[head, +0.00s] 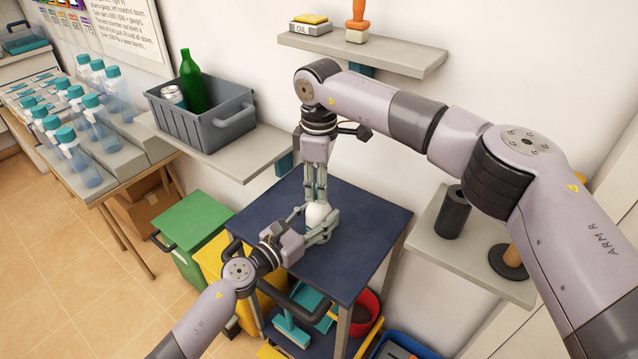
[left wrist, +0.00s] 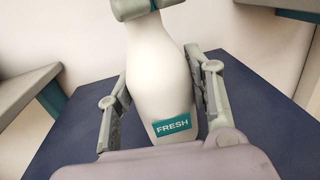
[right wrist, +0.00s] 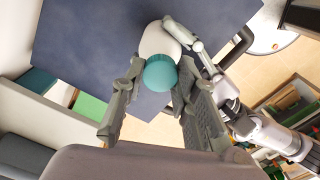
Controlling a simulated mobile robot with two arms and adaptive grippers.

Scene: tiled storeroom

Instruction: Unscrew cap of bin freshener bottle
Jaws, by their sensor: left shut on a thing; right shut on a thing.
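The white bin freshener bottle (head: 319,214) stands upright on the dark blue table top. Its teal FRESH label (left wrist: 173,125) faces the left wrist camera. My left gripper (head: 317,217) is shut on the bottle's body from the side, one finger on each flank. My right gripper (head: 316,194) points straight down over the bottle and is shut on the cap. The teal cap (right wrist: 160,73) shows from above in the right wrist view, between the fingertips. In the head view the right fingers hide the cap.
The blue table (head: 367,224) is otherwise clear. A shelf behind holds a grey crate (head: 215,125) with a green bottle (head: 192,82). A right-hand shelf holds a dark cylinder (head: 453,213). Green (head: 190,222) and yellow bins stand left of the table.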

